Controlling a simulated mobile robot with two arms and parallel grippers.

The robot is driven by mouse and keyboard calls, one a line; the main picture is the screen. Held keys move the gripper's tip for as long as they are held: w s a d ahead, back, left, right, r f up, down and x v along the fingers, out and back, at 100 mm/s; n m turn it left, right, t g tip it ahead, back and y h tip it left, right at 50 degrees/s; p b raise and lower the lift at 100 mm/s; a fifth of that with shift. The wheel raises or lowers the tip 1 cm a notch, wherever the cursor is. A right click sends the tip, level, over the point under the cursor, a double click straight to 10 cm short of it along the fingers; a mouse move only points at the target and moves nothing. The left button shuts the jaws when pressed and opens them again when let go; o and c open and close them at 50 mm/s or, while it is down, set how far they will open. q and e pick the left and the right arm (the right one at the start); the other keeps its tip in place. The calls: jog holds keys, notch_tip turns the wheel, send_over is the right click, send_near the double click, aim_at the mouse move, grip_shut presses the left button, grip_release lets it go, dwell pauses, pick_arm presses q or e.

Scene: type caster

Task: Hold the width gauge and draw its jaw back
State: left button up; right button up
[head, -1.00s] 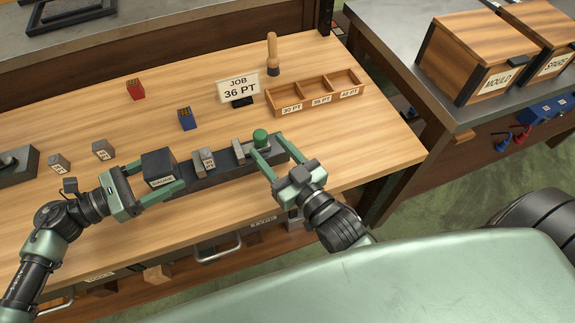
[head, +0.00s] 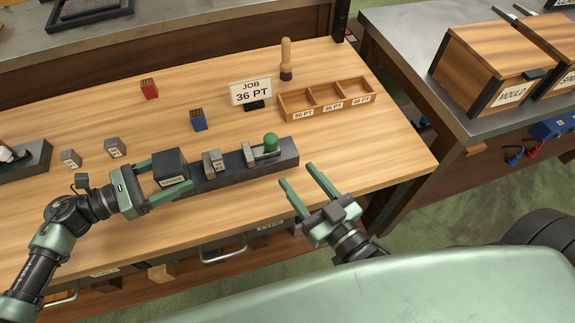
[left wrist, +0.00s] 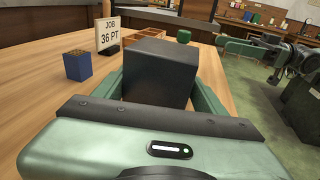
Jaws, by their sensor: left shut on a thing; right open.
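The width gauge (head: 232,175) is a long dark bar lying on the wooden bench, with a dark block labelled "GAUGE" (head: 170,165) at its left end. Its jaw (head: 250,154), a grey upright piece, stands towards the right, with a green knob (head: 270,143) beside it. A small labelled grey block (head: 213,162) stands on the bar, apart from the jaw. My left gripper (head: 172,176) is shut on the dark end block, which also fills the left wrist view (left wrist: 158,72). My right gripper (head: 300,188) is open and empty, in front of the gauge's right end and clear of the knob.
A "JOB 36 PT" sign (head: 250,92) and a three-part wooden tray (head: 327,112) stand behind the gauge. A red block (head: 149,89), a blue block (head: 198,120), a wood-handled tool (head: 286,60) and two grey blocks (head: 115,147) are also on the bench.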

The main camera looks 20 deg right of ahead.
pick_arm(q)
jog(key=o, duration=1.5)
jog(key=v, duration=1.2)
jog(key=shift+s, duration=0.1)
